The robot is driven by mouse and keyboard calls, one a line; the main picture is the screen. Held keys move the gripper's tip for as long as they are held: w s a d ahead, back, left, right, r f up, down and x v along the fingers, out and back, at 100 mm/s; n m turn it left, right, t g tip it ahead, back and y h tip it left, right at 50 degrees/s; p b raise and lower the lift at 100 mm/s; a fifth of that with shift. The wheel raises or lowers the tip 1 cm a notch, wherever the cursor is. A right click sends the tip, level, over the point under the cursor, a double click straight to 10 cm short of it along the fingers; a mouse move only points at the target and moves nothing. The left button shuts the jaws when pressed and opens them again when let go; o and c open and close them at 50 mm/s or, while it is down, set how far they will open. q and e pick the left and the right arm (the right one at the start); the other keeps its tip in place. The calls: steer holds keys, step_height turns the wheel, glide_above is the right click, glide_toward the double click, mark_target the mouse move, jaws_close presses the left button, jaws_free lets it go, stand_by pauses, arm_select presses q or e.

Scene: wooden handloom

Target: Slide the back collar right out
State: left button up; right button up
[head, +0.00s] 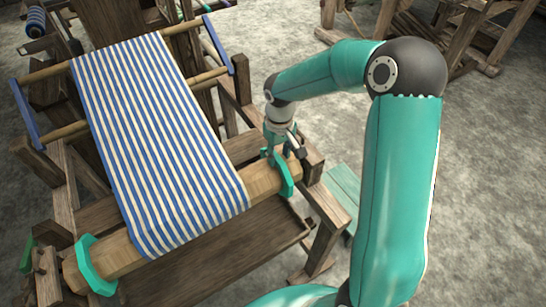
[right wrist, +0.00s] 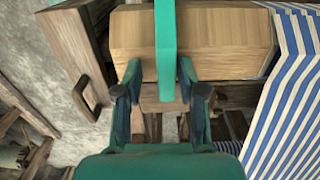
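A green collar (head: 287,178) sits around the right end of the pale wooden beam (head: 262,184) in the head view. In the right wrist view the collar (right wrist: 165,45) is an upright band across the beam (right wrist: 220,40). My right gripper (head: 279,154) is at this collar. Its fingers (right wrist: 160,92) stand apart on either side of the collar's lower part, with a gap showing on each side. A second green collar (head: 95,266) is around the beam's left end. My left gripper is not in view.
Blue-and-white striped cloth (head: 160,130) winds onto the beam between the collars. A wooden loom post (head: 312,162) stands just right of the right collar. A metal handle (right wrist: 85,95) shows on the frame. A teal bench (head: 343,188) is beyond, with bare floor at right.

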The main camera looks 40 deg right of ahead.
steer(key=shift+a, duration=0.15)
step_height(320, 180, up, 12)
stand_by(0.7)
steer(key=shift+f, duration=0.1)
